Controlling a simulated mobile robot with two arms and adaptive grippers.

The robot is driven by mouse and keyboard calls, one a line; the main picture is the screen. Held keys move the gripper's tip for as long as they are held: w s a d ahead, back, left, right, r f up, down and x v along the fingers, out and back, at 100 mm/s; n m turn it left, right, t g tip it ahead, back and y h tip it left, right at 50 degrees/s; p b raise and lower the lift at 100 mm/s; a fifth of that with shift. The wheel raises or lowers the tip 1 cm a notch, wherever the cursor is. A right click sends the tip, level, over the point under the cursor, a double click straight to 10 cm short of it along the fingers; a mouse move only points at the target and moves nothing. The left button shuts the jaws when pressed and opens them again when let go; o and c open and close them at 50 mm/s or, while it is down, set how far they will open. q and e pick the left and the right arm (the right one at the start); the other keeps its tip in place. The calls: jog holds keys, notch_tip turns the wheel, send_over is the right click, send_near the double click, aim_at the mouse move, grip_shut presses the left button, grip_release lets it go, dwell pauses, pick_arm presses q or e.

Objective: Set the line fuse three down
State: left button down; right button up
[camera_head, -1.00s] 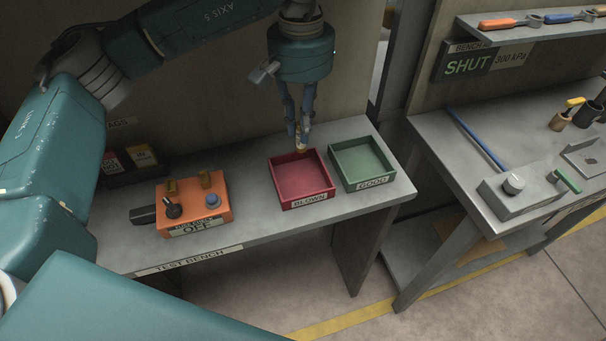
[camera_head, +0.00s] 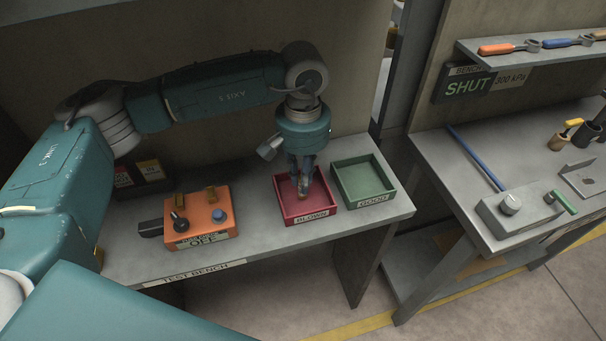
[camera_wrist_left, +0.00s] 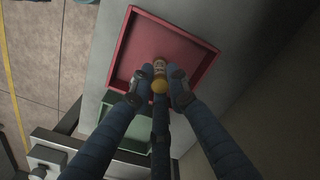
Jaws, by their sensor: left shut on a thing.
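My left gripper (camera_head: 303,190) points down into the red tray labelled BLOWN (camera_head: 322,206). Its fingers are shut on the fuse (camera_head: 303,194), a small brass-ended piece, of which only a little shows between the fingertips. I cannot tell whether the fuse touches the tray floor. The red tray holds nothing else that I can see. The green tray labelled GOOD (camera_head: 365,200) stands just right of it and looks empty. My right gripper is not in view.
An orange fuse tester (camera_head: 199,226) reading OFF, with a black knob and blue button, stands left of the trays. Tags (camera_head: 137,174) stand behind it. At the right, another bench (camera_head: 440,150) carries a grey block with a green handle (camera_head: 565,202) and a blue rod (camera_head: 475,158).

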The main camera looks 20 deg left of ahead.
pick_arm(q)
jog(key=shift+f, duration=0.1)
jog(key=c, duration=1.7)
grip_release()
jog(key=shift+d, duration=0.1)
jog(key=shift+o, duration=0.2)
jog(key=shift+r, duration=0.4)
notch_tip(320, 180, up, 6)
jog(key=shift+r+b, duration=0.15)
jog(key=shift+b, duration=1.05)
jog(key=shift+r, duration=0.35)
